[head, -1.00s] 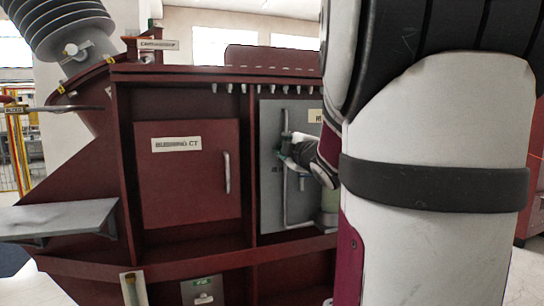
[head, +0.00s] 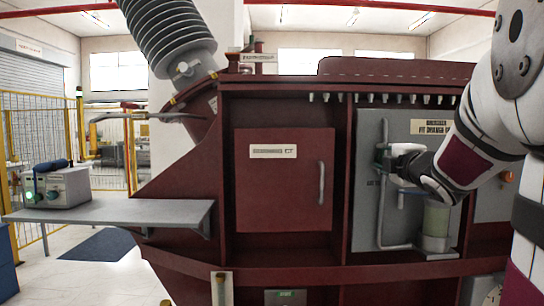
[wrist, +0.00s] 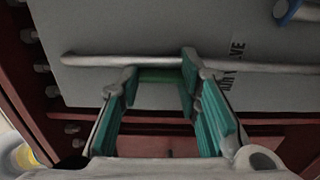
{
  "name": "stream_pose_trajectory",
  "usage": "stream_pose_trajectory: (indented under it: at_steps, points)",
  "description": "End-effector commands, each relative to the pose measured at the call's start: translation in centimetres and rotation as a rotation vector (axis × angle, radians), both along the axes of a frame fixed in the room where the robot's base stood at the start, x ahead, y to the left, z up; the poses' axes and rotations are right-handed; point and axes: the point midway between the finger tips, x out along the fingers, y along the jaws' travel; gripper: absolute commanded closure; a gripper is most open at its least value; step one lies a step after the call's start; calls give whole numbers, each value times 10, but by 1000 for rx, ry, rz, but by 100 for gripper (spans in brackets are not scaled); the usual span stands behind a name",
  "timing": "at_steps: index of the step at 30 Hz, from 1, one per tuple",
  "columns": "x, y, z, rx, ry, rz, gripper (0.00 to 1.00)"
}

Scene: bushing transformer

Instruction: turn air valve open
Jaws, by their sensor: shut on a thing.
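The air valve sits on a thin grey pipe (head: 384,215) in front of a grey panel (head: 367,140). In the wrist view the pipe (wrist: 100,60) runs across the panel, and a small green part (wrist: 160,75), seemingly the valve handle, shows between my fingertips. My gripper (head: 385,160) is at the upper part of the pipe in the head view. In the wrist view my gripper (wrist: 160,80) has its teal-padded fingers on either side of the green part, shut on it. Most of the valve is hidden by my gripper, so its exact angle cannot be told.
A clear cylinder (head: 436,222) stands just below my wrist. A red cabinet door (head: 285,195) with a handle is to the left. A grey shelf (head: 150,213) sticks out farther left, with a small device (head: 58,185) on it. A blue pipe end (wrist: 287,10) shows in the wrist view.

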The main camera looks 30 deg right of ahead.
Motion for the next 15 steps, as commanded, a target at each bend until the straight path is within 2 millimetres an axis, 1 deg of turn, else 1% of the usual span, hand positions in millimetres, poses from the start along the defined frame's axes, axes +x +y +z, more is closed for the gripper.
stream_pose_trajectory:
  at_steps: [1,2,3,5,6,15]
  points:
    - [3,2,-17,18,29,3,97]
    - [3,2,-17,18,29,3,65]
    - [3,2,-16,17,30,3,55]
    - [3,2,-16,17,27,3,42]
    - [3,2,-15,16,27,3,33]
    - [0,1,-10,13,17,0,33]
